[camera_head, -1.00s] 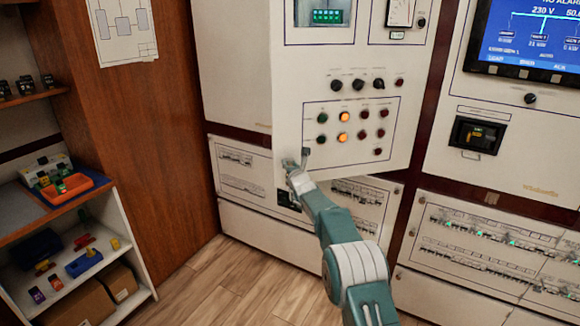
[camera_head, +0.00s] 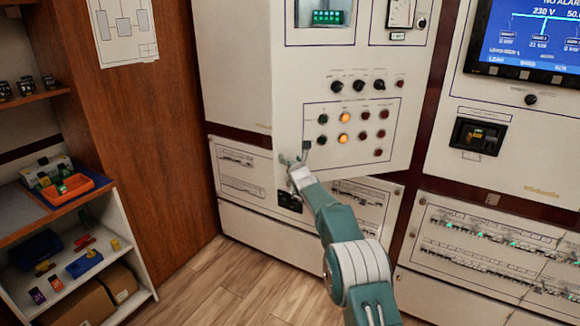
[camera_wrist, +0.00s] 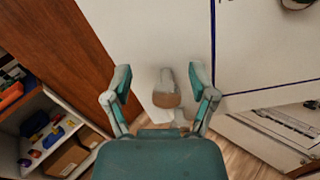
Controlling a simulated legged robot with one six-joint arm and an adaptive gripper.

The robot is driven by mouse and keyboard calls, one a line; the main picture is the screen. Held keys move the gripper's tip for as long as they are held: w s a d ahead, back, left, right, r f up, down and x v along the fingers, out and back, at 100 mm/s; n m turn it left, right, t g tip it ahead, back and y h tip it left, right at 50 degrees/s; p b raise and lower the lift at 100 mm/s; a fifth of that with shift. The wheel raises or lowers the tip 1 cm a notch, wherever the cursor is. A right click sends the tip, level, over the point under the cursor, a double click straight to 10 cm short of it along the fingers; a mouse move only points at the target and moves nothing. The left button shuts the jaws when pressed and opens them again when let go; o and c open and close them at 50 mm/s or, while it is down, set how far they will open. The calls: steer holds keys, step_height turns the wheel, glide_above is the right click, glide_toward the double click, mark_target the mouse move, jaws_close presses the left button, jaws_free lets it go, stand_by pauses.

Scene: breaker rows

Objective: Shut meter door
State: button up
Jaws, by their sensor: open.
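The meter door (camera_head: 290,105) is the white panel with meters, knobs and lit buttons. It stands ajar, its lower edge jutting out in front of the lower panels. My gripper (camera_head: 296,159) is at the door's lower left corner, partly hidden by my own arm. In the wrist view my gripper (camera_wrist: 160,78) is open, its two fingers spread toward the white door face (camera_wrist: 150,30). A small grey and brown knob-like piece (camera_wrist: 167,90) shows between the fingers. I cannot tell whether they touch it.
A shelf with an orange tray (camera_head: 82,190) and small parts stands at the left beside a wooden wall (camera_head: 150,140). A screen panel (camera_head: 530,40) is on the right. Lower breaker panels (camera_head: 480,250) run below. The wood floor (camera_head: 230,280) is clear in front.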

mark_target(288, 134)
step_height(288, 134, up, 7)
steer(key=shift+r, duration=0.15)
